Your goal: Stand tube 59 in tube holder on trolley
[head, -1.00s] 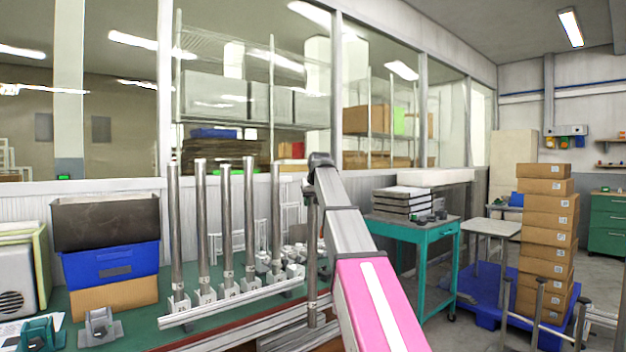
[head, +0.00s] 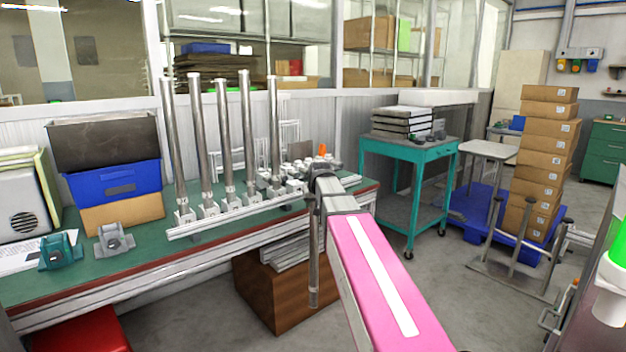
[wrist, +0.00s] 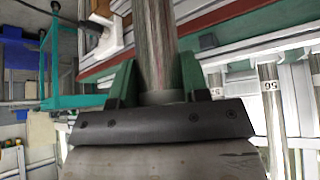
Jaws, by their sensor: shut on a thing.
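My gripper (head: 313,198) is shut on a long steel tube (head: 314,265) that hangs nearly upright in front of the bench's right end. In the wrist view the tube (wrist: 155,45) stands between the two green fingers (wrist: 156,82); its number is not visible. Several similar tubes (head: 227,130) stand in a row of blocks on a rail (head: 235,220) on the bench, left of my gripper. A teal trolley (head: 410,160) stands to the right, behind my arm. A low metal frame with upright posts (head: 515,268) is farther right; I cannot tell which part is the tube holder.
The green-topped bench (head: 150,262) fills the left side, with a blue crate (head: 115,190) on it. A brown box (head: 275,285) sits beneath. Grey floor (head: 430,275) is open between bench and frame.

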